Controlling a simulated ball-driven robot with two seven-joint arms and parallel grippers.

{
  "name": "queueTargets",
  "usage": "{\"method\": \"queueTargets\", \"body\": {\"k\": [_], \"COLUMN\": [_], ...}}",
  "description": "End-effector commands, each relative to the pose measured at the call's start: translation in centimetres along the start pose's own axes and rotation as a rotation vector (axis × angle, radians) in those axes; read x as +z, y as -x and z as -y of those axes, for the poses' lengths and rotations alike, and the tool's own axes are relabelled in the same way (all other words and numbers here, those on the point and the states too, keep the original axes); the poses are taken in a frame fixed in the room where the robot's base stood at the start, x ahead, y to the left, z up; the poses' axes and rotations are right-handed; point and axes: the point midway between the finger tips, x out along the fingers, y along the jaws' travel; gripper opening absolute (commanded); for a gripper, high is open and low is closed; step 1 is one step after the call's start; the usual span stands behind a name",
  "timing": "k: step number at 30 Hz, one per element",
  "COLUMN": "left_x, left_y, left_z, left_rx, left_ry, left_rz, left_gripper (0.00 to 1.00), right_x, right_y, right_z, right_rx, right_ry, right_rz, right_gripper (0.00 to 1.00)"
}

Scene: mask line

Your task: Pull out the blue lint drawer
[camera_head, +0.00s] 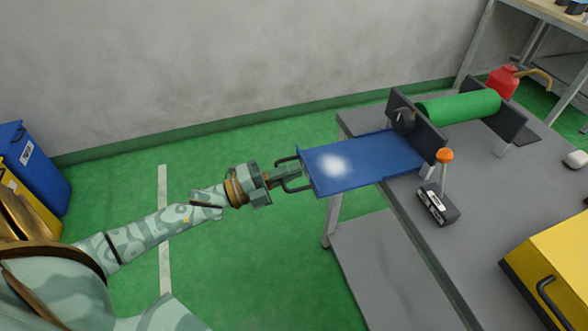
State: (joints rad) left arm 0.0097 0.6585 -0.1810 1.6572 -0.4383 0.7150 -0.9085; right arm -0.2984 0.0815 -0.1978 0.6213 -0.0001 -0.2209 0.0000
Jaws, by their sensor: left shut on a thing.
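The blue lint drawer (350,164) sticks out to the left from under the dark end plate (418,121) of the roller machine, well past the table's edge. A pale whitish patch lies on its top. Its dark handle (293,188) is at its left end. My left gripper (287,178) is at this handle and shut on it, with the arm coming in from the lower left. The fingertips are small and partly merge with the handle. My right gripper is not in view.
Blue and yellow bins (36,170) stand at the left. Green floor left of the table is clear.

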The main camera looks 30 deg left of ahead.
Motion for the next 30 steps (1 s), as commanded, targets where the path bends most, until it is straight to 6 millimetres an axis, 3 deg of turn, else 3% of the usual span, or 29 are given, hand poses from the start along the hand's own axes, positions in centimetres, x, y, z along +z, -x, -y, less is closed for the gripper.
{"method": "queueTargets", "body": {"k": [4, 6, 20, 25, 30], "left_x": [-0.1, -0.1, 0.0, 0.0, 0.0], "left_y": [0.0, 0.0, 0.2, 2.6, 7.2], "left_z": [-0.2, -0.2, -0.1, -0.1, 0.0], "left_rx": [0.003, 0.003, 0.002, 0.005, 0.006], "left_ry": [0.001, 0.001, 0.001, 0.003, 0.004], "left_rz": [0.0, 0.0, 0.001, 0.002, 0.003], "left_gripper": [0.0, 0.18, 0.18, 0.18, 0.18], "right_x": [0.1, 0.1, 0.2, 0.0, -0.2], "right_y": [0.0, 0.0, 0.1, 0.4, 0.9], "right_z": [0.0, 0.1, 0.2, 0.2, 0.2], "right_rx": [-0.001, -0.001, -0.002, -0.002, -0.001], "right_ry": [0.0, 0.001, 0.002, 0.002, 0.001], "right_rz": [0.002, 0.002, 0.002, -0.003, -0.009], "right_gripper": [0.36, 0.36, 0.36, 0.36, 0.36]}}
